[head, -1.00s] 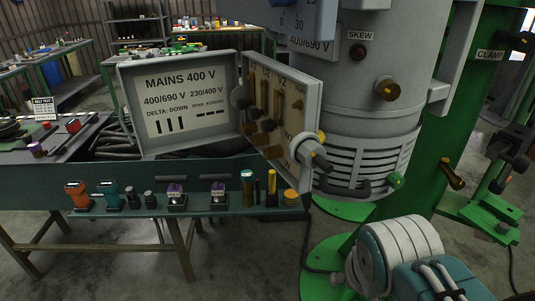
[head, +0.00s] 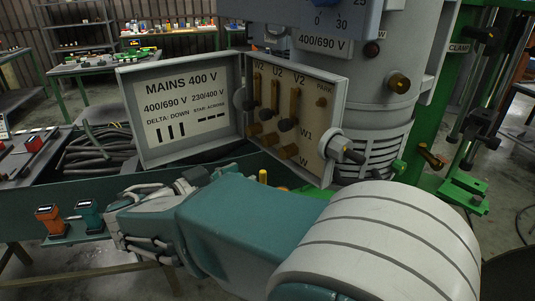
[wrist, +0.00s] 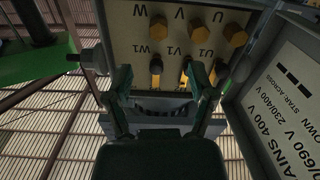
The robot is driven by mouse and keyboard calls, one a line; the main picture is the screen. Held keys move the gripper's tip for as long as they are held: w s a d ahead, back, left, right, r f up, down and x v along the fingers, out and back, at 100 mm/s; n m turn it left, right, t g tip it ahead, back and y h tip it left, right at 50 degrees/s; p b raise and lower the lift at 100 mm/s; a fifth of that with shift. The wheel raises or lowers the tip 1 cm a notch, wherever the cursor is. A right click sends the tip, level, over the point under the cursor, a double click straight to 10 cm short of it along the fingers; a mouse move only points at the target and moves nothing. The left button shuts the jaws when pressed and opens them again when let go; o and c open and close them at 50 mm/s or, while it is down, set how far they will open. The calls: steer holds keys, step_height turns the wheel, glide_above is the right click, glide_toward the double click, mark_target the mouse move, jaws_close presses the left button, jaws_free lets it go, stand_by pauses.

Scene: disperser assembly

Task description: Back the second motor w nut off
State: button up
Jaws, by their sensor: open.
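The open motor terminal box (head: 325,92) shows three hexagonal brass nuts in one row, beside the labels W, V and U. In the wrist view the nut beside W (wrist: 160,28) is at one end of the row, and the nuts beside V (wrist: 198,30) and U (wrist: 235,34) follow to its right.
The lid (head: 185,107) marked MAINS 400 V stands open left of the terminals. A cable gland (head: 345,150) sticks out at the box's right edge. The grey motor body and green column (head: 445,80) stand behind. Cables lie on the bench at left.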

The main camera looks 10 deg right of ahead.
mark_target(280, 154)
steer(key=x, duration=0.9)
steer(key=shift+s+d+r, duration=0.15)
steer(key=shift+d+r, duration=0.05)
steer(key=shift+d, duration=0.15)
steer(key=shift+w+d, duration=0.2)
steer(key=shift+w, duration=0.35)
steer(key=shift+d, duration=0.85)
steer(key=c, duration=0.9)
steer(key=shift+a, duration=0.2)
jaws_close()
